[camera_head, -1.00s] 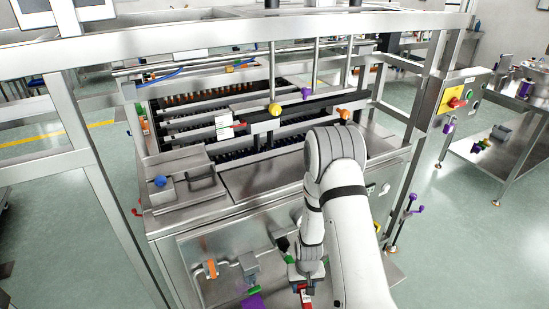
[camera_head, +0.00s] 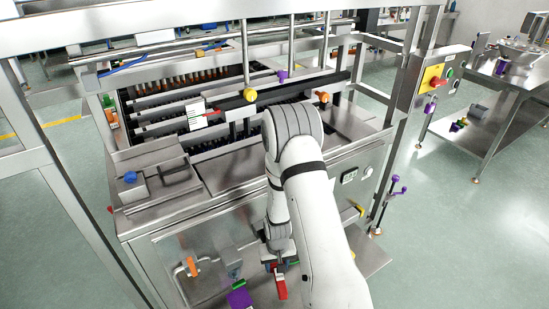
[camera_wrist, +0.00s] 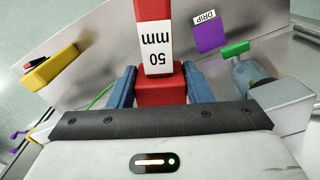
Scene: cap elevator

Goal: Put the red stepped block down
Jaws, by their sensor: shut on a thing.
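The red stepped block (camera_wrist: 160,90) is in the middle of the wrist view, with a white "50 mm" label on it. My gripper (camera_wrist: 160,85) is shut on its wide lower part, one blue-grey finger on each side. In the head view the red block (camera_head: 281,287) hangs below my gripper (camera_head: 275,266), near the bottom of the picture, in front of the machine. The metal surface lies behind the block in the wrist view; I cannot tell whether the block touches it.
A purple "DRIP" plate (camera_wrist: 210,36) and a green-handled valve (camera_wrist: 236,50) are right of the block in the wrist view. A yellow part (camera_wrist: 50,67) is at left. In the head view an orange handle (camera_head: 192,266) is on the machine front (camera_head: 215,238).

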